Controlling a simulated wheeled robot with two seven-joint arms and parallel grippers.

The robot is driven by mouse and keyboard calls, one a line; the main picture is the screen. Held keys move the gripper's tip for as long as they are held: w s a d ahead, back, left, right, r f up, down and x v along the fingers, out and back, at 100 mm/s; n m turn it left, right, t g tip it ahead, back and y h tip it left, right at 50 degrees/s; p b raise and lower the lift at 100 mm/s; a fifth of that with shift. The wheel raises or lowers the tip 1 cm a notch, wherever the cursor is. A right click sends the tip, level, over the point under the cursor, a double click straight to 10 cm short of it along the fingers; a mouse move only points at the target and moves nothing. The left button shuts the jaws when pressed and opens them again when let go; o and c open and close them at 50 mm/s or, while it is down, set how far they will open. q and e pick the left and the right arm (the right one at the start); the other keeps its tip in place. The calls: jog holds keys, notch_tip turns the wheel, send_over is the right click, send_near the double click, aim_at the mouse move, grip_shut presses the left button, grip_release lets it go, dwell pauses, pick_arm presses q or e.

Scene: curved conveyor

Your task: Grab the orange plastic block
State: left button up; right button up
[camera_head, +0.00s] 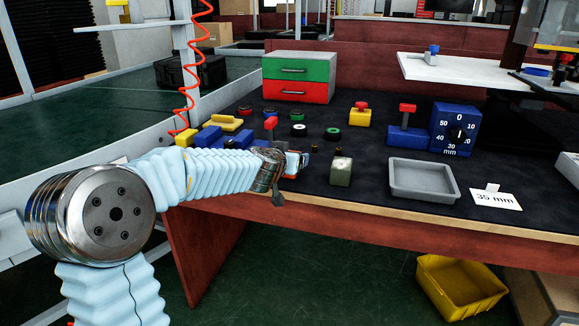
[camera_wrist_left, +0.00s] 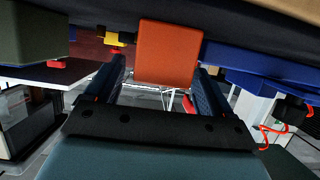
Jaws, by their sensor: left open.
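The orange block (camera_wrist_left: 168,52) shows in the left wrist view, at the top middle. It lies against the dark table surface, which appears at the top of that picture. My left gripper (camera_wrist_left: 163,72) is open, with one dark blue finger on each side of the block. A gap shows beside the block on both sides, and I cannot see the fingers touching it. In the head view my left gripper (camera_head: 284,168) is low at the front edge of the table and mostly hides the block. My right gripper is in neither view.
A grey-green block (camera_head: 341,171) stands just right of my gripper, with a grey tray (camera_head: 424,180) further right. Blue blocks (camera_head: 222,137) lie to the left. A green and red drawer box (camera_head: 299,77) stands behind. A yellow bin (camera_head: 460,287) is below the table.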

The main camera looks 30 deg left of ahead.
pick_arm(q)
jog(key=shift+c, duration=0.2)
jog(key=c, duration=1.1)
jog(key=shift+o, duration=0.2)
jog(key=shift+r, duration=0.15)
